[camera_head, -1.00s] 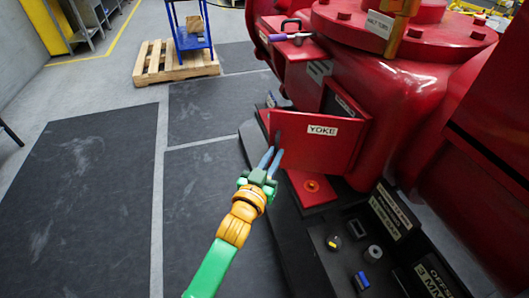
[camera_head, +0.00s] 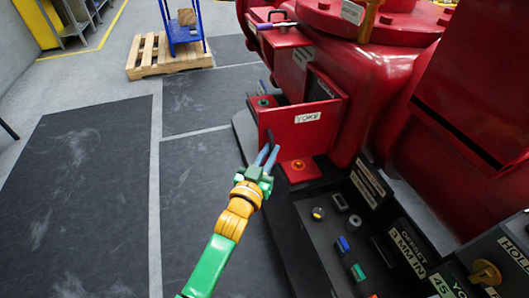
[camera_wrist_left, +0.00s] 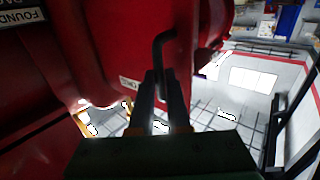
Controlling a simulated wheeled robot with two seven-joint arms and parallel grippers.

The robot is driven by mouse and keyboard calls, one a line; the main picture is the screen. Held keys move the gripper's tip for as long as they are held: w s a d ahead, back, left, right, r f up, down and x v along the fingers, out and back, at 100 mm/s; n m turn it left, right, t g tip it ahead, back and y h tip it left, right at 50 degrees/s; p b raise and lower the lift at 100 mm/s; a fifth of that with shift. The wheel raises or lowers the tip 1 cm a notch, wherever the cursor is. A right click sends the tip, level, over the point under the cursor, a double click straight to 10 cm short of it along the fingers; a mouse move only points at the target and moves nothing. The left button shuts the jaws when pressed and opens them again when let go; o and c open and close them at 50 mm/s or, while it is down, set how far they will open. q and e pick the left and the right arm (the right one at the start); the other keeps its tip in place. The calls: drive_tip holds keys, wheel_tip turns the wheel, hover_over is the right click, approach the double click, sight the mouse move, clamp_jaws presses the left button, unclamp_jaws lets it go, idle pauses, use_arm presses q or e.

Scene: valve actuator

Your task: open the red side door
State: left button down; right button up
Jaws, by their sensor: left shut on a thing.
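The red side door (camera_head: 300,127) with a white YOKE label stands ajar on the side of the big red valve body in the head view. A dark gap shows above and behind it. Its bent black handle (camera_wrist_left: 160,48) shows in the left wrist view, near the door's free left edge. My left gripper (camera_head: 268,154) reaches up from below and is shut on the handle, and its fingers (camera_wrist_left: 160,95) close around the handle's lower part in the wrist view. My right gripper is not in view.
Below the door sits a red block with an orange button (camera_head: 298,165). A black tray (camera_head: 325,235) with several small coloured parts lies at the lower right. Dark floor mats (camera_head: 75,200) leave open floor to the left. A wooden pallet (camera_head: 168,60) stands farther back.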

use_arm(q)
drive_tip(key=shift+d+r, duration=0.2)
drive_tip(key=shift+r, duration=0.05)
drive_tip(key=c, duration=1.2)
unclamp_jaws()
drive_tip(key=o, duration=0.3)
drive_tip(key=shift+w+d+f, duration=0.15)
drive_tip(key=shift+d, duration=0.25)
drive_tip(key=shift+w+d+f, duration=0.1)
drive_tip(key=shift+d, duration=0.25)
drive_tip(key=shift+a, duration=0.4)
drive_tip(key=v, duration=0.7)
